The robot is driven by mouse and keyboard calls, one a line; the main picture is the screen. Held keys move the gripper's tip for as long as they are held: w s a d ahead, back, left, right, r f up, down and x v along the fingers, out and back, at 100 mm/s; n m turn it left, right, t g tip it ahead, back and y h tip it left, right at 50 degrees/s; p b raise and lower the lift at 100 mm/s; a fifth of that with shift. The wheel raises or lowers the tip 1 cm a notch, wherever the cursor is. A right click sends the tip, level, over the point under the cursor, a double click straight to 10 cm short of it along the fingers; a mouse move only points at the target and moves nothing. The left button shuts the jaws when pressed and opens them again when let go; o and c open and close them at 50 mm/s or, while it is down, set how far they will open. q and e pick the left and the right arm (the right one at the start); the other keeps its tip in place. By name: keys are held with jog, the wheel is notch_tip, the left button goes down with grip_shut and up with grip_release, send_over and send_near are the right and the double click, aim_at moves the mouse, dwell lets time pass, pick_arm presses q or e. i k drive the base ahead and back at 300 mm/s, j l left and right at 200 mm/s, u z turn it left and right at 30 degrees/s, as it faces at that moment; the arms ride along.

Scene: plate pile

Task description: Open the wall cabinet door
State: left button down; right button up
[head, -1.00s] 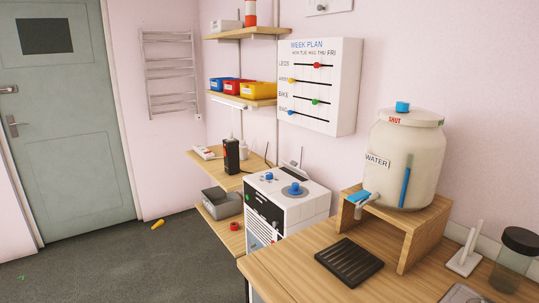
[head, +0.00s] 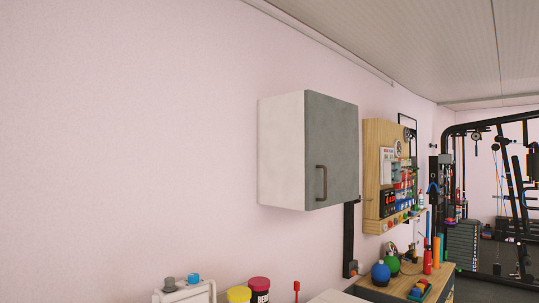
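The wall cabinet (head: 282,150) hangs on the pink wall in the middle of the head view. It has white sides and a grey door (head: 335,140) that looks shut. A dark bar handle (head: 321,183) stands upright near the door's lower left corner. Neither of my grippers shows in the view, so nothing is seen near or touching the handle.
A wooden wall board (head: 372,175) with small items hangs right of the cabinet. Below are jars with yellow (head: 238,294) and pink (head: 259,284) lids, a white appliance (head: 185,292) and a counter with blue and green bottles. Black gym equipment (head: 500,190) stands far right.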

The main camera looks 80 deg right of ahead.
aim_at(332, 156)
jog(key=z, duration=3.25)
